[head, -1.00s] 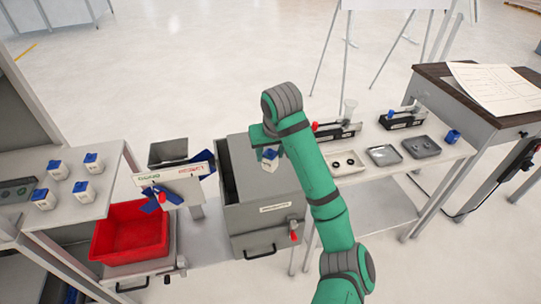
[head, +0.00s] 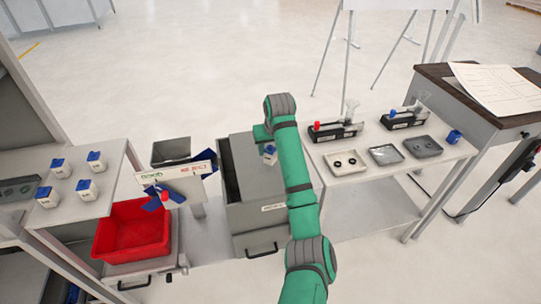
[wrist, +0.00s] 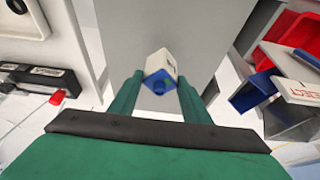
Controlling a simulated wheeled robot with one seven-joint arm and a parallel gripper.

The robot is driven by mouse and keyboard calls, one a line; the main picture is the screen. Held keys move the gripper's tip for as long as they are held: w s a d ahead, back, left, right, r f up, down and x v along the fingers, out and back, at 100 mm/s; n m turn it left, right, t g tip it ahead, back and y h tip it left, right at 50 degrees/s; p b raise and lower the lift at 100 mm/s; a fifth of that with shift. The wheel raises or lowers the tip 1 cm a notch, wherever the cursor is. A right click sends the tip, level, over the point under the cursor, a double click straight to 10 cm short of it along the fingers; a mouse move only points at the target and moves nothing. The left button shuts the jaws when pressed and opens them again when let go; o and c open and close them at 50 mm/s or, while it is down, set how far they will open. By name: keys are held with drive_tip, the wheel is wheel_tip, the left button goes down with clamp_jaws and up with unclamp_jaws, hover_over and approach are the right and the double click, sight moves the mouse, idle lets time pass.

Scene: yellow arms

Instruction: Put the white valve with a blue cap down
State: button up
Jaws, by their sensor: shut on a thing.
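My gripper (wrist: 158,92) is shut on a white valve with a blue cap (wrist: 160,68). The valve sits between the green fingertips, its blue cap toward the wrist camera. In the head view the valve (head: 270,156) is partly hidden by my green arm, over the top of a grey box-shaped machine (head: 250,216). I cannot tell whether the valve touches that surface. Several similar white valves with blue caps (head: 87,188) stand on the left table (head: 75,212).
A red bin (head: 130,240) stands at lower left, beside a sign with green and red lettering (head: 178,172). The right table (head: 350,190) holds small trays (head: 386,155), black stands (head: 335,132) and a blue-capped piece (head: 454,137). Its front strip is clear.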

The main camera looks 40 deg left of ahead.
sight(271, 155)
drive_tip(key=shift+w+a+f, duration=0.1)
drive_tip(key=shift+w+f, duration=0.05)
drive_tip(key=shift+f, duration=1.7)
drive_tip(key=shift+f, duration=0.15)
drive_tip(key=o, duration=1.1)
